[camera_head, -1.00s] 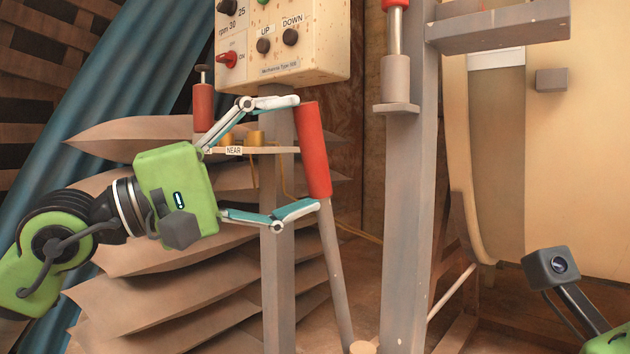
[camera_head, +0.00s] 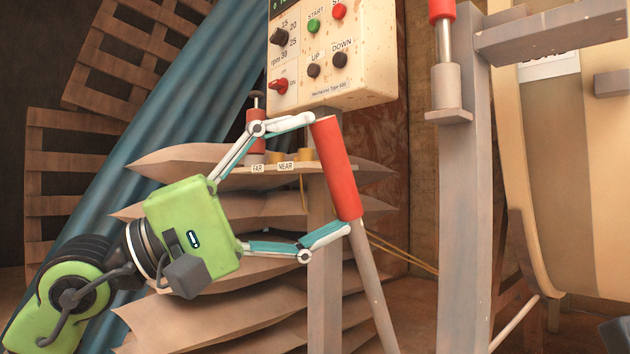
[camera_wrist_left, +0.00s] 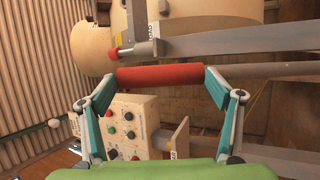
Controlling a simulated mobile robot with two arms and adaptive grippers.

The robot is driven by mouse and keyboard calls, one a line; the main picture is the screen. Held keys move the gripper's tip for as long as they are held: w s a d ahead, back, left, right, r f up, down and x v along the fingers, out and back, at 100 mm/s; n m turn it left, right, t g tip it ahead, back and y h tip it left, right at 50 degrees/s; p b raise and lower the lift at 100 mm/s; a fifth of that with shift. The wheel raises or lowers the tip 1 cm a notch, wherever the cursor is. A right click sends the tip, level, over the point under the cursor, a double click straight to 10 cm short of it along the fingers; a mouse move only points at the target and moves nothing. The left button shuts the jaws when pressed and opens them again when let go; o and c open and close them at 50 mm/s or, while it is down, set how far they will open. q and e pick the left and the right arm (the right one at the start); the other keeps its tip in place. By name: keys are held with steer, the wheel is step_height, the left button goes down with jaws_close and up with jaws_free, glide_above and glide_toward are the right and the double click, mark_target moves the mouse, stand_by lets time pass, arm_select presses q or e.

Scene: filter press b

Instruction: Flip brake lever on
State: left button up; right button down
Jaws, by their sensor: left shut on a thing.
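The brake lever has a red cylindrical handle (camera_head: 337,168) on a long grey rod (camera_head: 374,290). It leans with its top to the left in the head view. My left gripper (camera_head: 333,172) is shut on the handle, one finger near its upper end and one near its lower end. In the left wrist view the red handle (camera_wrist_left: 160,76) lies across the picture between the two fingertips. The rod runs off to the right there. The lever's foot is out of the head view.
A control box (camera_head: 335,55) with knobs and buttons hangs just above the handle. A small shelf (camera_head: 262,178) labelled FAR and NEAR is behind my left fingers. A grey post (camera_head: 465,200) stands to the right, with stacked brown sacks (camera_head: 215,315) behind my arm.

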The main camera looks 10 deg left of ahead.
arm_select(q)
steer(key=o, duration=1.6)
steer(key=shift+d+f, duration=0.1)
steer(key=shift+d, duration=0.1)
steer(key=shift+a, duration=0.1)
steer(key=shift+s+a+f, duration=0.2)
steer(key=shift+a, duration=0.25)
steer(key=shift+v, duration=5.45)
